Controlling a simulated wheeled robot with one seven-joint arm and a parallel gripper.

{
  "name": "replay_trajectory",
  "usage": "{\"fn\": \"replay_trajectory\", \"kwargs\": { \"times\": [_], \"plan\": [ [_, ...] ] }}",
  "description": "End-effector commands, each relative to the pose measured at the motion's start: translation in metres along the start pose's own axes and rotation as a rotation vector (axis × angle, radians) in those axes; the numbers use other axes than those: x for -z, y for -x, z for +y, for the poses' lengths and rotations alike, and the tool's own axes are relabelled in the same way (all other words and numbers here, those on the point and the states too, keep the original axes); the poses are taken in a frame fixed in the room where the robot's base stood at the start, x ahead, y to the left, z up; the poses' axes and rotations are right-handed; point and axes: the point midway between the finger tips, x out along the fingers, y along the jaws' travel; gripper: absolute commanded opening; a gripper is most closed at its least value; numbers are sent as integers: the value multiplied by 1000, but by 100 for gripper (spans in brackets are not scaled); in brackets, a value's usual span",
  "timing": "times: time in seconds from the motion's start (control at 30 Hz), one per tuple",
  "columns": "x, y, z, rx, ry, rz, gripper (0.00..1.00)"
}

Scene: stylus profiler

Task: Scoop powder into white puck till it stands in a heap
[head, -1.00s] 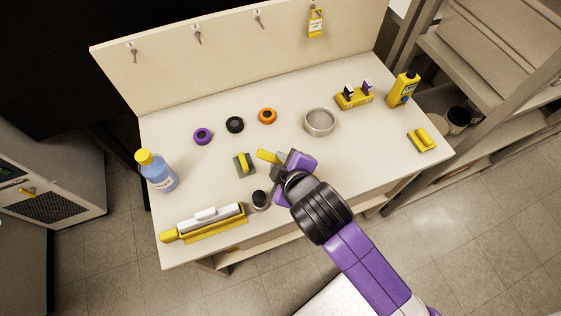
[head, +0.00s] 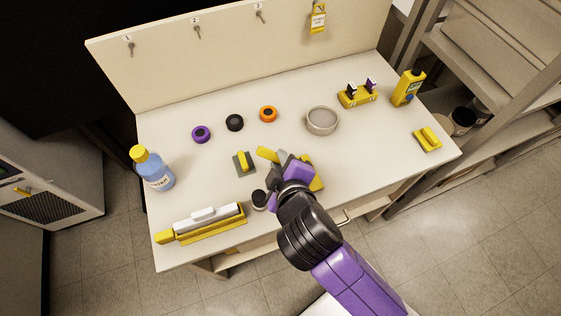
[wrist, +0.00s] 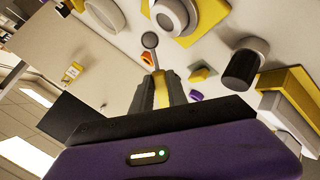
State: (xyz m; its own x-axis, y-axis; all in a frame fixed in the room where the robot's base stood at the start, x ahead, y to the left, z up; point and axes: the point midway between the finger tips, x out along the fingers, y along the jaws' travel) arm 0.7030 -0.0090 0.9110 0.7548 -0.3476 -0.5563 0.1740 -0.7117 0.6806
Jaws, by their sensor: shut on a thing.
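My gripper (wrist: 160,92) is shut on the yellow handle of a scoop (head: 267,154), held over the middle of the table. In the wrist view the scoop's small grey round bowl (wrist: 150,40) points away from my fingertips; whether it holds powder is unclear. A pale round puck (wrist: 172,15) sits in a yellow holder (wrist: 205,22) at the top of the wrist view, apart from the bowl in the picture. In the head view my arm hides the puck; only a yellow edge shows beside it. A round grey-rimmed dish (head: 322,120) stands behind; its contents are unclear.
A dark-topped jar (head: 259,200) stands left of my gripper, near a roller in a yellow tray (head: 202,224). A grey block with a yellow grip (head: 244,162) and purple, black and orange rings (head: 268,114) lie behind. Bottles stand at both ends.

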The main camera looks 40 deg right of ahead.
Motion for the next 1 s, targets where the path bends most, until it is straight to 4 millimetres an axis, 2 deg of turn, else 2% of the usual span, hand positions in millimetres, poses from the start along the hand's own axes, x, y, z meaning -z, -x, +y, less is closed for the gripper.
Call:
{"fn": "replay_trajectory", "kwargs": {
  "times": [0.03, 1.0],
  "plan": [
    [-2, -3, -5, -20, 1, 2, 0],
    [0, 0, -2, -54, -1, 2, 0]
  ]
}}
